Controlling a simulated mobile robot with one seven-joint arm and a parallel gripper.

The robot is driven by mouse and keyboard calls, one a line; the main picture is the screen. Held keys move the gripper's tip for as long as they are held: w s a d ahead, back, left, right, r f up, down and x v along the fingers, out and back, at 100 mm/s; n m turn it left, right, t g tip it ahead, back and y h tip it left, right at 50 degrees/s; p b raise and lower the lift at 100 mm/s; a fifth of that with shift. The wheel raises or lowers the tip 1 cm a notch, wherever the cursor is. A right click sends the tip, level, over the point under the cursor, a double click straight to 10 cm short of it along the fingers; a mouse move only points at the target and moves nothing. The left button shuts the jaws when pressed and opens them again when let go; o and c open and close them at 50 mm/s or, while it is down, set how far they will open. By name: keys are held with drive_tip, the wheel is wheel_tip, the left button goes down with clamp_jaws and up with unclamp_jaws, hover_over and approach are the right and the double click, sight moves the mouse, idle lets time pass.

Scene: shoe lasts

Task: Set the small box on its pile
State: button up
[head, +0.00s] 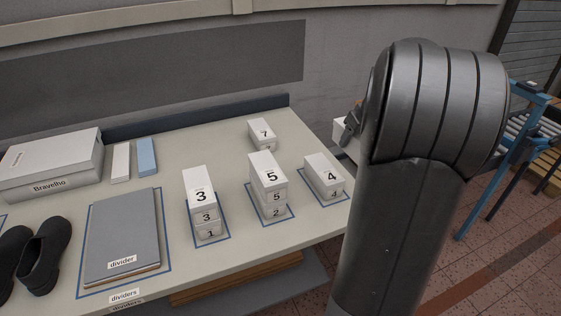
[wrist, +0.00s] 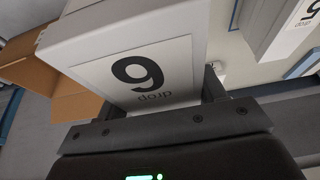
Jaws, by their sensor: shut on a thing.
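A white small box (wrist: 185,22) fills much of the wrist view, its label reading "drop" with a 6 or 9, upside down there. My gripper (head: 351,124) is shut on this box. In the head view a pale part of the box (head: 341,134) shows past the table's right edge, mostly hidden by my arm.
The table (head: 230,145) also holds a large white box (head: 52,165), a grey divider stack (head: 124,235) and black shoes (head: 45,258). Blue outlines surround the piles. A blue-framed roller stand (head: 490,180) is at right. An open brown carton (wrist: 35,70) shows in the wrist view.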

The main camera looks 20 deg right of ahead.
drive_tip(key=w+a+r, duration=0.1)
drive_tip(key=a+r, duration=0.2)
drive_tip(key=a, duration=0.4)
drive_tip(key=w+a+r, duration=0.1)
drive_tip(key=a+r, duration=0.2)
drive_tip(key=a, duration=0.5)
approach(264, 161)
drive_tip(key=shift+w+f, duration=0.2)
drive_tip(key=shift+w, duration=0.6)
drive_tip(key=shift+w+a+f, duration=0.1)
drive_tip(key=shift+f, duration=2)
drive_tip(key=shift+f, duration=0.15)
drive_tip(key=o, duration=1.1)
